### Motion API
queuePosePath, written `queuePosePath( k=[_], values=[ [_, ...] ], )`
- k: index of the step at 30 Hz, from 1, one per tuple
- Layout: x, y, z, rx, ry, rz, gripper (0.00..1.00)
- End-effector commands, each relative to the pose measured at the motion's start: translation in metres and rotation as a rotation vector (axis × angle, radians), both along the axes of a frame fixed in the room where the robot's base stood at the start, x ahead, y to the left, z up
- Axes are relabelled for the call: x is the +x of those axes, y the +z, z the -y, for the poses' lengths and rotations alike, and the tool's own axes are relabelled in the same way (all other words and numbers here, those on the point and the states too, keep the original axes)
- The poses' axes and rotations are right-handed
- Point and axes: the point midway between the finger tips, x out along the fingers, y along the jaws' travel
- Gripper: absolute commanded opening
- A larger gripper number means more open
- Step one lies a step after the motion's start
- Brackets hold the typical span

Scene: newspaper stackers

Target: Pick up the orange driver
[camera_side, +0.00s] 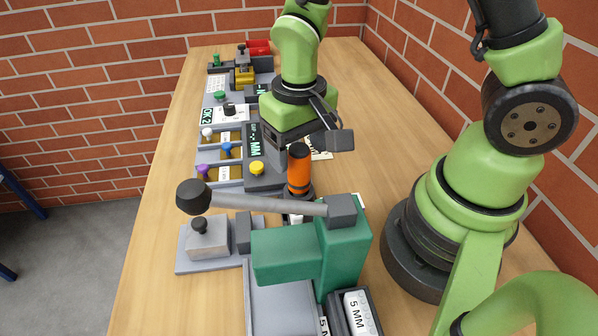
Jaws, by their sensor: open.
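The orange driver (299,176) stands upright near the middle of the bench, with a black cap and a dark band. Its lower end is partly hidden behind the long grey lever of the green press. My gripper (318,138) is open, just above and behind the driver's top in the picture. One dark finger shows to the right of the driver's cap. The other finger is hard to make out. I cannot tell whether the driver's top lies between the fingers, and I see no grip on it.
A green press (312,255) with a grey lever (265,203) stands in front. A grey fixture with a black knob (205,236) is left of it. A panel with coloured knobs (220,150) lies left of the driver. Red bins (258,47) stand at the far end. Bare wood (385,160) lies right.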

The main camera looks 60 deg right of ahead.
Motion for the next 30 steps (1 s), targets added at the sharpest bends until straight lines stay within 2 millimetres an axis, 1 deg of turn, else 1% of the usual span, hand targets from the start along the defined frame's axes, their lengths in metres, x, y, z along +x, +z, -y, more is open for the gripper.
queuePosePath(
  k=[1,3,7,10,16,17,18,20,21,23,24,30],
  values=[
    [-0.001,-0.009,0.0,-0.002,-0.001,-0.008,0.7],
    [0.0,-0.019,0.001,-0.002,0.0,-0.007,0.7],
    [0.0,-0.033,0.0,0.0,0.0,-0.003,0.7],
    [0.001,-0.038,0.0,0.001,-0.001,-0.001,0.7],
    [0.001,-0.038,0.0,0.002,-0.001,0.002,0.7],
    [0.001,-0.038,0.0,0.002,0.0,0.002,0.67],
    [0.001,-0.038,0.0,0.002,0.0,0.002,0.58],
    [0.001,-0.038,0.0,0.002,0.0,0.002,0.44],
    [0.001,-0.038,0.0,0.002,0.0,0.002,0.35],
    [0.001,-0.038,0.0,0.002,0.0,0.002,0.21],
    [0.001,-0.038,0.0,0.002,0.0,0.002,0.12],
    [0.001,-0.038,0.0,0.001,0.0,0.003,0.11]
  ],
)
